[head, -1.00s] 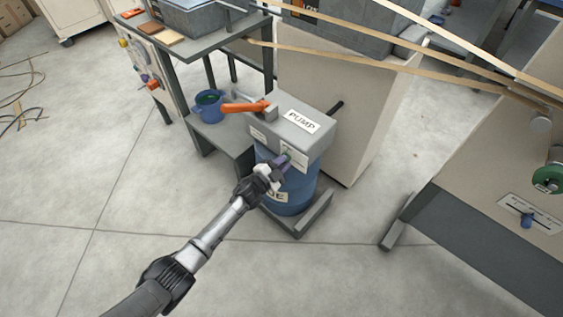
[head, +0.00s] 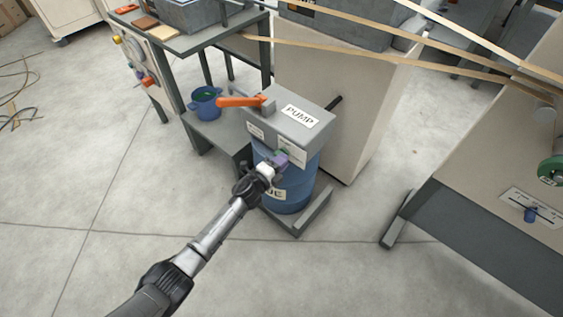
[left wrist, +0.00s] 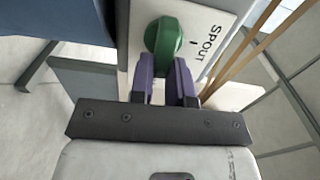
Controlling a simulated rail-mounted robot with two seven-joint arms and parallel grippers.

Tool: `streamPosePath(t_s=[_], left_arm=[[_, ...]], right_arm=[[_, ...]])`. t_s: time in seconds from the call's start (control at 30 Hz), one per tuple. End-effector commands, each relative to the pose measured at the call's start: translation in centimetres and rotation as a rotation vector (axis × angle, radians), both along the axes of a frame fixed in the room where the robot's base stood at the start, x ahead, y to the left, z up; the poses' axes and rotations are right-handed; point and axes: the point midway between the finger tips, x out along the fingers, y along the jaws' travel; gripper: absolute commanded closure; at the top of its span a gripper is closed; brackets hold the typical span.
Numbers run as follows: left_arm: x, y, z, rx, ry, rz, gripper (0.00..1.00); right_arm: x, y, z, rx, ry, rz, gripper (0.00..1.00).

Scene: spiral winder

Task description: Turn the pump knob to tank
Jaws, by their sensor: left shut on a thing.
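The grey pump box (head: 292,124), labelled PUMP, sits on top of a blue drum (head: 290,192). A green knob (left wrist: 165,38) is on the box's front plate, beside the word SPOUT in the left wrist view. Only a bit of the knob shows in the head view (head: 284,152). My left gripper (head: 280,158) is at the front of the box, and its purple fingers (left wrist: 165,66) are shut on the knob. The word TANK is not visible in either view. My right gripper is not in view.
Tan bands (head: 440,64) stretch across behind. The floor in front is clear.

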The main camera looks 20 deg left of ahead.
Motion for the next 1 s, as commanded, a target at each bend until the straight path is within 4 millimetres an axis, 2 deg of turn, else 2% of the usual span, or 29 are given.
streamPosePath(t_s=[0.63, 0.67, 0.9, 1.0], left_arm=[[-0.02, 0.01, -0.09, 0.040, -0.015, 0.000, 1.00], [-0.02, 0.01, -0.09, 0.040, -0.015, 0.000, 0.80], [-0.01, 0.01, -0.08, 0.038, -0.015, 0.000, 0.57], [-0.01, 0.01, -0.08, 0.037, -0.014, 0.000, 0.57]], right_arm=[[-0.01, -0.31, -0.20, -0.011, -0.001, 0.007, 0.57], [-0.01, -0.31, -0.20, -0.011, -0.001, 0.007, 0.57], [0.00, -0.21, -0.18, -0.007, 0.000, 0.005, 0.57], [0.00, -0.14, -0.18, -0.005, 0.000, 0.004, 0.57]])
